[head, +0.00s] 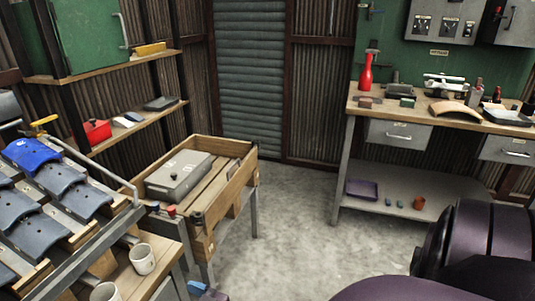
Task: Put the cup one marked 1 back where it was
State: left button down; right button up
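One cup (141,261) is near the right edge of that surface. The other cup (104,292) is nearer to me and cut off by the bottom of the picture. Small dark marks show on the farther cup, but I cannot read a number on either. Neither of my grippers is in view. Purple and black parts of my own body fill the lower right corner.
A sloped rack (85,240) with grey pads and one blue pad (30,154) stands left, beside the cups. A wooden crate table (232,182) holding a grey box (180,174) is behind them. A workbench (370,112) stands at back right. The middle floor (290,215) is clear.

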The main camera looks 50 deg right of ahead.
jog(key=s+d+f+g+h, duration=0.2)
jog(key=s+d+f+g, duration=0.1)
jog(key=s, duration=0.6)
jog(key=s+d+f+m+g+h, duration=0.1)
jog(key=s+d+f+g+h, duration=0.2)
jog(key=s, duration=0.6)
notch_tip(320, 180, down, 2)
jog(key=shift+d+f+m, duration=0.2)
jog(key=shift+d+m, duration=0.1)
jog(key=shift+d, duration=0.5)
